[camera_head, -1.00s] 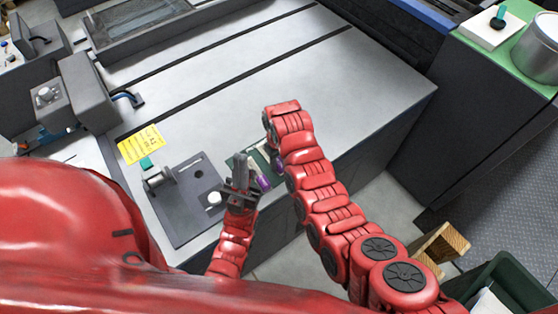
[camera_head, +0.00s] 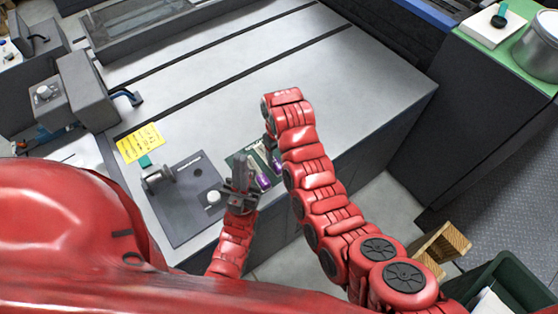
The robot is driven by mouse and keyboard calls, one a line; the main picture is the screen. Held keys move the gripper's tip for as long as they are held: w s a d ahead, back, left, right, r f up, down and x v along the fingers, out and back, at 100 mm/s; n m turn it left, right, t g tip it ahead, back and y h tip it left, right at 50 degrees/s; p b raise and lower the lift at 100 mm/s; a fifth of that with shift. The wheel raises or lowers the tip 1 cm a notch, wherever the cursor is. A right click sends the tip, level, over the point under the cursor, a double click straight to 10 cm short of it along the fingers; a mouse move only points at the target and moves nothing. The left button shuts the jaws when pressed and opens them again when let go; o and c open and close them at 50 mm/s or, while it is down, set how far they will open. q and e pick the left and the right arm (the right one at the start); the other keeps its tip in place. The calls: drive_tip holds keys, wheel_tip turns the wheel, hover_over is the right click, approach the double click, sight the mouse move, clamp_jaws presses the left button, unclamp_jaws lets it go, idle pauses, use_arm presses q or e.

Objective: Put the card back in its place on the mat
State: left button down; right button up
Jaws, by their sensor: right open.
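A dark green mat (camera_head: 233,158) lies near the front edge of the grey table, partly hidden by both my arms. A small pale flat piece (camera_head: 260,152) shows on it; I cannot tell whether it is the card. Purple-ended items (camera_head: 263,181) lie at the mat's near side. My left gripper (camera_head: 241,168) points up over the mat's left part; its fingers look close together, and I cannot tell whether they hold anything. My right gripper (camera_head: 270,143) is open at the mat's upper right, mostly hidden behind its red wrist.
A dark plate (camera_head: 185,205) with a metal knob and a small roller device (camera_head: 157,178) lies left of the mat. A yellow note (camera_head: 140,143) lies behind it. Grey machine blocks (camera_head: 85,88) stand at left. The grey table (camera_head: 230,75) is clear behind the mat.

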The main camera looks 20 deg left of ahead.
wheel_tip(320, 180, up, 3)
drive_tip(key=shift+w+f, duration=0.1)
drive_tip(key=shift+w, duration=0.05)
wheel_tip(320, 180, up, 6)
drive_tip(key=p, duration=0.4)
drive_tip(key=shift+f, duration=0.2)
